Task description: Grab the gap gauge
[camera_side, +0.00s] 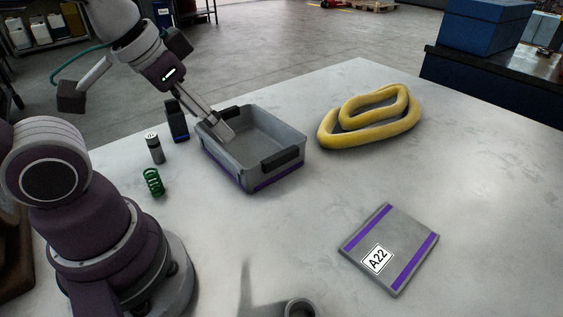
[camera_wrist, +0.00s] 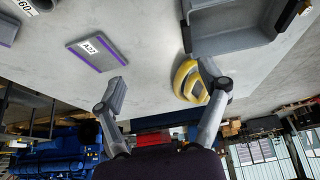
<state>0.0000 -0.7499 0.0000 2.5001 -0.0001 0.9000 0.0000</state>
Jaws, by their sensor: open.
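I cannot pick out the gap gauge with certainty in either view. A dark upright block with a blue stripe (camera_side: 177,121) stands left of the grey bin (camera_side: 240,170); it may be the gauge, but I cannot tell. My gripper (camera_side: 226,133) reaches down at the left end of the bin in the side view; whether its tips are inside or above it is unclear. In the wrist view my gripper (camera_wrist: 162,72) has its two fingers wide apart with nothing between them.
A small grey cylinder (camera_side: 155,149) and a green spring (camera_side: 153,182) stand near the block. A yellow coiled hose (camera_side: 370,116) lies right of the bin. A flat grey panel labelled A22 (camera_side: 402,235) lies at front right. The table's middle is clear.

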